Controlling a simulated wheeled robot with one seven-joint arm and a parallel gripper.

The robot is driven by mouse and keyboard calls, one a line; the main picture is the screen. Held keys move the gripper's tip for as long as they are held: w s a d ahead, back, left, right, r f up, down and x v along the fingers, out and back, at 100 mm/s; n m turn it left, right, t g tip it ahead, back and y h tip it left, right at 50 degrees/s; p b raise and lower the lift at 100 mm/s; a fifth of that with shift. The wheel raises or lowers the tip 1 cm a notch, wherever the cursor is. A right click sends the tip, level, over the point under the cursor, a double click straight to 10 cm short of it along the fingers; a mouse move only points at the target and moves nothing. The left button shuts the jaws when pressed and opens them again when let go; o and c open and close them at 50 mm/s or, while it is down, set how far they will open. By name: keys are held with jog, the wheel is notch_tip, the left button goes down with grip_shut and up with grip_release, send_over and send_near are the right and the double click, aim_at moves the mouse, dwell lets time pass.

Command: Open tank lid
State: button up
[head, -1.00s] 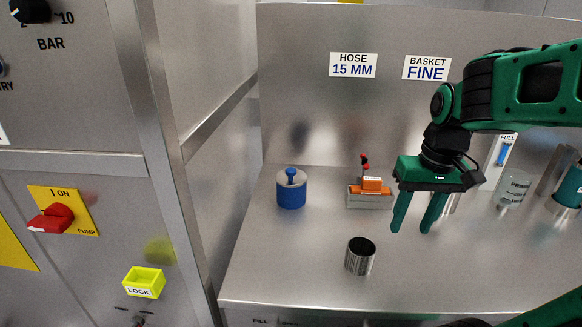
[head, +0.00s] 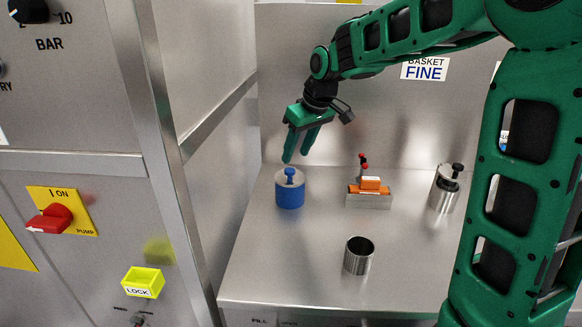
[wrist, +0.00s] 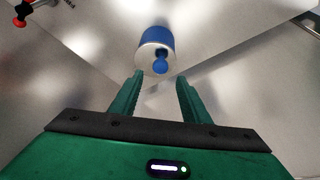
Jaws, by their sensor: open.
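The tank is not certain from these frames. A blue cylindrical pot (head: 290,195) with a grey lid (head: 284,178) and a blue knob (head: 291,172) stands at the back left of the steel counter. A steel canister (head: 443,196) with a black knob on top stands further right, partly beside my arm. My gripper (head: 295,160) is open and empty, just above the blue pot's knob. In the wrist view the blue knob (wrist: 159,62) lies beyond the fingertips, roughly between them, and the gripper (wrist: 159,80) looks apart from it.
An orange and grey block (head: 369,195) with a red-topped lever stands mid-counter. An open steel cup (head: 358,256) stands in front. At left is a panel with a red pump switch (head: 50,219) and a yellow LOCK block (head: 143,282). The counter's front left is clear.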

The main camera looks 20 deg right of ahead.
aim_at(290, 169)
jog(key=shift+x, duration=3.15)
grip_shut()
jog(key=shift+d, duration=0.25)
jog(key=shift+w+a, duration=0.1)
jog(key=shift+a, duration=0.05)
